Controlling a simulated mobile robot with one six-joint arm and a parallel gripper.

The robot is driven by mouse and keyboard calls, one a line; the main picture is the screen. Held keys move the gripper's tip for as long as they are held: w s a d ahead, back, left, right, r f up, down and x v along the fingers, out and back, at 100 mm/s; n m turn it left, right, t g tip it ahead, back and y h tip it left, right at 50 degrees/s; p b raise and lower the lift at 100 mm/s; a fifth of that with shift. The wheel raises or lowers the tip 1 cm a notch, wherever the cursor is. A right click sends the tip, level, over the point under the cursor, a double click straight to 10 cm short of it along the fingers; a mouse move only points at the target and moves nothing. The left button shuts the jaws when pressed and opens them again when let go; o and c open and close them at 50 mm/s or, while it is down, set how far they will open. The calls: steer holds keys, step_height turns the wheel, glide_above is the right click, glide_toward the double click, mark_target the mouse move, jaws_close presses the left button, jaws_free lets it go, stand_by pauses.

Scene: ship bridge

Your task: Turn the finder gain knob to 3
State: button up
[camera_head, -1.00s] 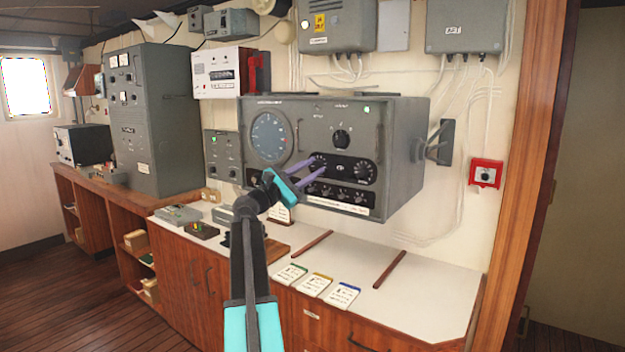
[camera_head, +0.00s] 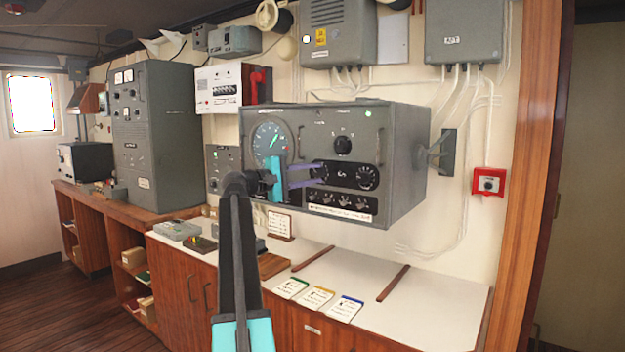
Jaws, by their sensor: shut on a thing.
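The grey finder unit (camera_head: 398,150) is fixed to the wall, with a round dial (camera_head: 268,140) at its upper left. A black panel low on its front carries a left knob, mostly covered by my fingers, and a right knob (camera_head: 367,177). My gripper (camera_head: 322,174) has two purple fingers, one above the other, shut on the left knob of that panel. The knob's pointer and scale numbers are too small and covered to read. I cannot read which label names the finder gain.
Another black knob (camera_head: 342,145) sits above the panel, with several small knobs (camera_head: 328,200) below it. The white counter (camera_head: 390,300) holds three cards (camera_head: 318,297) and dark red bars. A red wall box (camera_head: 488,181) is to the right.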

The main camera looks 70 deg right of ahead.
steer(key=shift+s+f+m, duration=0.1)
steer(key=shift+f+m, duration=0.05)
steer(key=shift+m, duration=0.25)
steer(key=o, duration=1)
steer(key=shift+o, duration=0.2)
steer(key=shift+a, duration=0.2)
steer(key=b+v, duration=0.2)
steer(key=v, duration=1.1)
steer(key=shift+w+a+r, duration=0.2)
steer(key=shift+w+r, duration=0.1)
steer(key=shift+w, duration=0.05)
